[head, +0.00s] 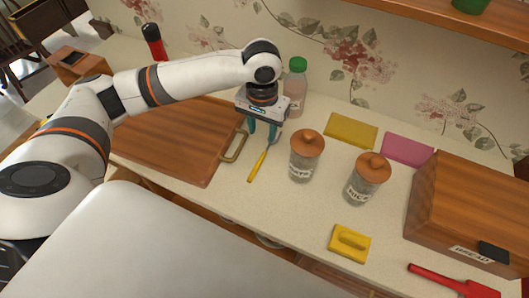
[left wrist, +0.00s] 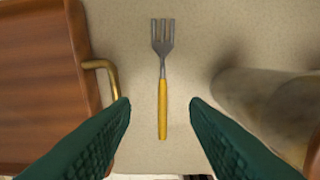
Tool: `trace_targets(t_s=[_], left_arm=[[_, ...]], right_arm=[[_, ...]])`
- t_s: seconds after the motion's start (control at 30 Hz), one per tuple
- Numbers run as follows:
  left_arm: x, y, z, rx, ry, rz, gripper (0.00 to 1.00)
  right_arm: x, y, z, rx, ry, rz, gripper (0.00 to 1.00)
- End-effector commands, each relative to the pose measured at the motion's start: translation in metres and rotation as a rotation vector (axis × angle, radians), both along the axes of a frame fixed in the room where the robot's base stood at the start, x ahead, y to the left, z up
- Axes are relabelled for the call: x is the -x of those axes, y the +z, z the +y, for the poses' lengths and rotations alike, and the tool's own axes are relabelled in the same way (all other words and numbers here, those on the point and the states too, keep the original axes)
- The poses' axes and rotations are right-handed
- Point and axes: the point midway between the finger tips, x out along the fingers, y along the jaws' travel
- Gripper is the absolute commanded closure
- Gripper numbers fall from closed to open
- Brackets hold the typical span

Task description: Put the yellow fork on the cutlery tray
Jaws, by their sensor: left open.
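The yellow fork (head: 258,163) lies flat on the pale counter, and its grey tines and yellow handle show in the left wrist view (left wrist: 162,95). My left gripper (head: 262,131) is open and empty above the fork. In the left wrist view its green fingers (left wrist: 160,101) stand either side of the handle, apart from it. A brown wooden tray (head: 180,140) with a brass handle lies just left of the fork; its edge shows in the left wrist view (left wrist: 45,80). No other tray is visible. My right gripper is not in view.
Two glass jars with orange-brown lids, one nearer (head: 303,155) and one farther right (head: 366,180), stand right of the fork. A green-capped bottle (head: 296,85) stands behind. A yellow sponge-like block (head: 350,243), red utensil (head: 455,284) and wooden bread box (head: 470,205) are farther right.

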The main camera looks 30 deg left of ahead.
Motion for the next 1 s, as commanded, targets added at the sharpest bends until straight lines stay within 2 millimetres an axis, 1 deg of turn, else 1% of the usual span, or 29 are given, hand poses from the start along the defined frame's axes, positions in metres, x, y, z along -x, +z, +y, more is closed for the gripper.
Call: trace_targets(t_s=[0.1, 0.2, 0.3, 0.37, 0.47, 0.6, 0.7, 0.8, 0.97, 1.0], left_arm=[[0.001, -0.02, 0.0, 0.0, 0.001, 0.002, 0.59], [0.0, -0.032, 0.0, 0.001, 0.001, 0.0, 0.59], [0.0, -0.038, -0.001, 0.001, 0.0, -0.002, 0.59], [-0.001, -0.042, -0.001, 0.001, 0.0, -0.002, 0.59], [-0.001, -0.055, -0.002, 0.0, -0.001, 0.001, 0.59], [-0.002, -0.077, -0.003, 0.0, -0.001, 0.0, 0.59], [-0.002, -0.087, -0.004, 0.0, -0.001, -0.002, 0.59], [-0.002, -0.091, -0.004, 0.001, -0.002, -0.004, 0.59], [-0.002, -0.091, -0.004, 0.001, -0.002, -0.004, 0.59], [-0.002, -0.091, -0.004, 0.001, -0.002, -0.004, 0.62]], right_arm=[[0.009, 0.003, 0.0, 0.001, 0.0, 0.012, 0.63], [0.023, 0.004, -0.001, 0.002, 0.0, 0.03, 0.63], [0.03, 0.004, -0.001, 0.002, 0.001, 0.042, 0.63], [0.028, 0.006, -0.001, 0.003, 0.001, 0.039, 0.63], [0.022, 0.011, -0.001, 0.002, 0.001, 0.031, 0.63], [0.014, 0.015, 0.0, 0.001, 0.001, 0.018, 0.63], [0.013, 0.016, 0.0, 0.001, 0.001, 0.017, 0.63], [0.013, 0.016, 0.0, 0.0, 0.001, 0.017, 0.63], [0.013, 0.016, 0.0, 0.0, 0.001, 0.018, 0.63], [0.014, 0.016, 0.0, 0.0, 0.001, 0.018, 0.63]])
